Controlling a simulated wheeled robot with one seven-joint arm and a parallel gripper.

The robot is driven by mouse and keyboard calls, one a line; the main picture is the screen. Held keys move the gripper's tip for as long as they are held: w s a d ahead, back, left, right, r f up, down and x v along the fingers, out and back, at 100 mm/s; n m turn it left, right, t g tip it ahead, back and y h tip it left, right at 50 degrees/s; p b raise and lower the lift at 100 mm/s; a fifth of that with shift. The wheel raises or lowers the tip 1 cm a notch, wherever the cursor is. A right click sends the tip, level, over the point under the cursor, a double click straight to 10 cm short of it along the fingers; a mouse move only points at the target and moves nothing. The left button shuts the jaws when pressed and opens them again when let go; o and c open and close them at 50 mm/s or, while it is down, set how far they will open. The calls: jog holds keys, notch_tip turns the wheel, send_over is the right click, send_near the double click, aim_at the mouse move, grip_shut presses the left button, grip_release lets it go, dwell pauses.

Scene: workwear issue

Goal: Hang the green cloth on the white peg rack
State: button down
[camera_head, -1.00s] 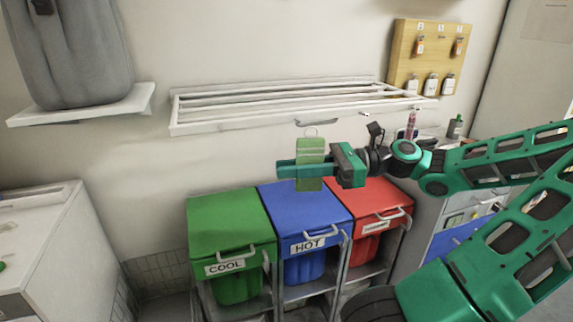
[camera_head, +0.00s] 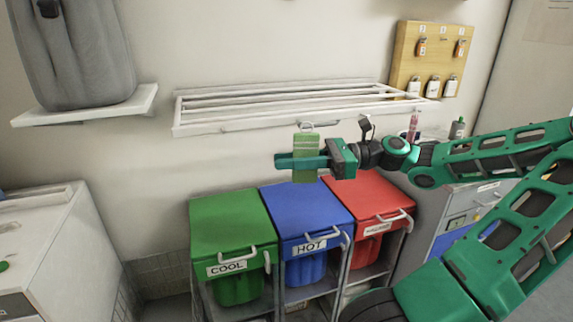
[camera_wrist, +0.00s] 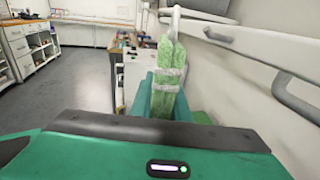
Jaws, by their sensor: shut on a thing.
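The green cloth (camera_head: 306,144) hangs upright in my gripper (camera_head: 303,162), with a pale loop at its top. My gripper is shut on the cloth, and the fingers cross its middle. In the wrist view the cloth (camera_wrist: 166,75) stands between the fingers (camera_wrist: 164,95), its loop close to a white bar. The white peg rack (camera_head: 215,126) is fixed to the wall just above and behind the cloth. The loop is near the rack's front rail; I cannot tell whether it touches a peg.
Green (camera_head: 230,222), blue (camera_head: 305,212) and red (camera_head: 368,200) lidded bins stand below my gripper. A wooden key board (camera_head: 402,62) is on the wall at right. A grey bag (camera_head: 75,60) sits on a white shelf (camera_head: 90,113) at left. A white cabinet (camera_head: 50,240) stands at lower left.

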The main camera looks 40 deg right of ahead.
jog(key=shift+w+d+f, duration=0.15)
jog(key=shift+w+d, duration=0.05)
jog(key=shift+w, duration=0.6)
jog(key=shift+w+d+f, duration=0.1)
jog(key=shift+w+d, duration=0.15)
jog(key=shift+w, duration=0.5)
jog(key=shift+w+d+f, duration=0.15)
jog(key=shift+w+d, duration=0.05)
jog(key=shift+w, duration=0.6)
jog(key=c, duration=1.6)
grip_release()
jog(key=shift+d, duration=0.1)
jog(key=v, duration=1)
jog(key=shift+s+d, duration=0.15)
jog(key=shift+d, duration=0.1)
